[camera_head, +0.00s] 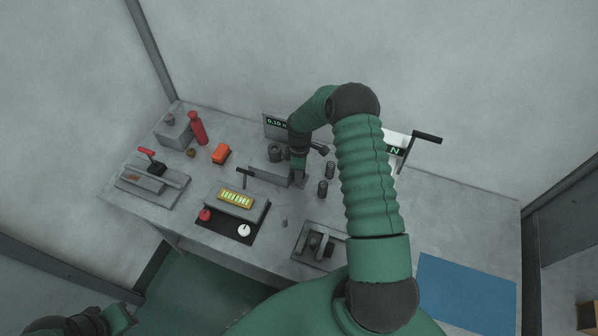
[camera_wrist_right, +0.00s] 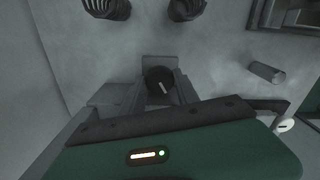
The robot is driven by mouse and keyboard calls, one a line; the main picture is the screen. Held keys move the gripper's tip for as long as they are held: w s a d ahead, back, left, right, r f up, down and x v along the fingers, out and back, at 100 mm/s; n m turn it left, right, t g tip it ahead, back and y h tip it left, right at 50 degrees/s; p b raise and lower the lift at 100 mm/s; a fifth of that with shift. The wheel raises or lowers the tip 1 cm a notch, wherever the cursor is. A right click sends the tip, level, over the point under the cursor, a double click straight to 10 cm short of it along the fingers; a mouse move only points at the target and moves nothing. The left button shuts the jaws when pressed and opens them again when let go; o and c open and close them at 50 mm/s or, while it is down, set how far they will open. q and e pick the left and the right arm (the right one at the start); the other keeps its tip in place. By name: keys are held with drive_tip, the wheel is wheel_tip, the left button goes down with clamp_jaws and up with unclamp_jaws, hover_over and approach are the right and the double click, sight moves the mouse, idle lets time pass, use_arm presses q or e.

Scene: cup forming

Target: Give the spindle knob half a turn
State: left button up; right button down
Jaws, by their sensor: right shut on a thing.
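The spindle knob (camera_wrist_right: 158,80) is a small dark round knob with a white mark line, seen in the right wrist view just beyond the gripper body. It sits on a grey fixture (camera_wrist_right: 162,62). My right gripper (camera_head: 298,170) reaches down to this fixture on the bench and is shut on the knob.
A blue mat (camera_head: 465,292) lies clear at right.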

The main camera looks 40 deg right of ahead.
drive_tip(key=shift+w+d+r, duration=0.1)
drive_tip(key=shift+w+r, duration=0.05)
drive_tip(key=c, duration=1.2)
unclamp_jaws()
wheel_tip(320, 180, up, 17)
drive_tip(key=shift+f+b, duration=0.15)
drive_tip(key=shift+b, duration=0.95)
